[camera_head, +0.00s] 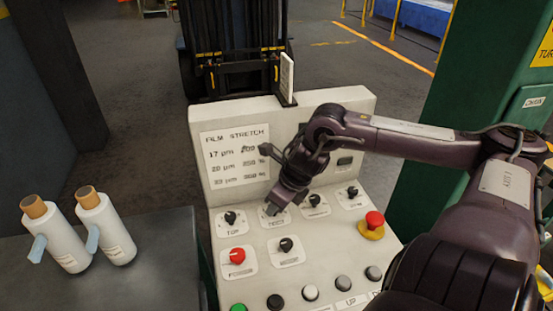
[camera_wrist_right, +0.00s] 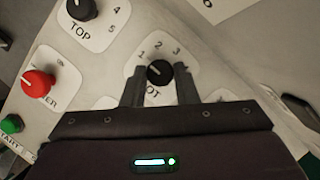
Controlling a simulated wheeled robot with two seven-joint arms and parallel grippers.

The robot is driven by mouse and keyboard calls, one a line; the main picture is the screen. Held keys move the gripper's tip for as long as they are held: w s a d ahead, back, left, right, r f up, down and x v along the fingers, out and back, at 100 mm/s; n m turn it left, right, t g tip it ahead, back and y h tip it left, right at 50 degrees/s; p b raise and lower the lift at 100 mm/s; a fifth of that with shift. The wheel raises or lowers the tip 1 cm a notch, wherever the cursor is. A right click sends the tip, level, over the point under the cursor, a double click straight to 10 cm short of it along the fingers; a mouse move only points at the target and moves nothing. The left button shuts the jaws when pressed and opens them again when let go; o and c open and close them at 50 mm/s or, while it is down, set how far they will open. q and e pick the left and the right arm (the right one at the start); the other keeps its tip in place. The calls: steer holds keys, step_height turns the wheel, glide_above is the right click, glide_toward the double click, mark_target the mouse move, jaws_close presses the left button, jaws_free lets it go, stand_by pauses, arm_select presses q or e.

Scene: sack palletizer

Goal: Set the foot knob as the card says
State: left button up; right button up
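The foot knob (camera_wrist_right: 159,72) is a black dial on a white plate with numbers 1, 2 and 3 around it in the right wrist view. Its label is partly covered, and its pointer setting is too small to read surely. My right gripper (camera_wrist_right: 160,88) is open, one finger on each side of the knob, with gaps showing. In the head view my right gripper (camera_head: 283,198) reaches down over the foot plate and hides most of the knob. A small white card (camera_head: 287,74) stands edge-on atop the console; its face is not readable. My left gripper is not in view.
The console (camera_head: 365,103) carries a film stretch chart (camera_head: 235,157), the top knob (camera_head: 230,217), a red knob (camera_head: 237,255), another black knob (camera_head: 286,245), a red emergency button (camera_head: 373,222) and several push buttons. Two white bottles (camera_head: 108,232) stand on the left table.

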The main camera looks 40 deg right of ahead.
steer(key=c, duration=0.4)
steer(key=shift+o, duration=0.2)
